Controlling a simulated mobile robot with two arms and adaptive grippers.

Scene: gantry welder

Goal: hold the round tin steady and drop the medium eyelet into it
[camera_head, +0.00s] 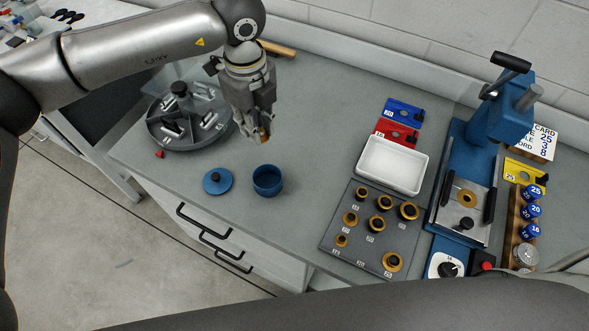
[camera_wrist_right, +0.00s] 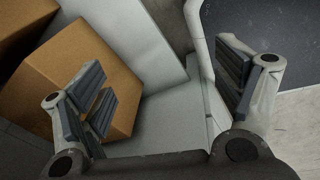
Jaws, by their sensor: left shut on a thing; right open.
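The round tin (camera_head: 267,181) is blue, open at the top, and stands upright near the table's front edge. Its blue lid with a knob (camera_head: 217,182) lies apart to its left. My left gripper (camera_head: 261,138) is above and behind the tin, pointing down and shut on a small brass-coloured piece. The piece looks like an eyelet, mostly hidden by the fingers; its size cannot be told. No gripper touches the tin. My right gripper (camera_wrist_right: 165,92) is open and empty in the right wrist view; it does not show in the head view.
A grey divided tray (camera_head: 190,146) stands behind the lid. To the right are a dark board (camera_head: 338,231) with several brass rings, a white tray (camera_head: 393,164) and a blue press (camera_head: 503,118). The right wrist view shows cardboard boxes (camera_wrist_right: 78,72). The table between tin and board is clear.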

